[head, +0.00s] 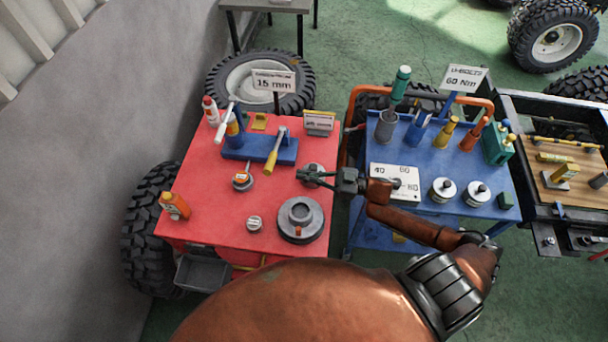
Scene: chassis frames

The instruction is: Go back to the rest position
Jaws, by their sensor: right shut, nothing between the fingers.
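My right gripper (308,177) reaches in from the right over the right part of the red table top (200,232). It is shut and empty, close above a small round grey part (313,168) that it partly hides. My right arm crosses in front of the blue table (500,208), over its near left corner, and hides part of a white card (386,171) with numbers. My left gripper does not show.
The red table holds a large grey hub (300,219), a blue tool holder (262,150), a yellow-handled tool (271,160) and an orange bottle (174,205). A grey wall (80,170) stands left.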

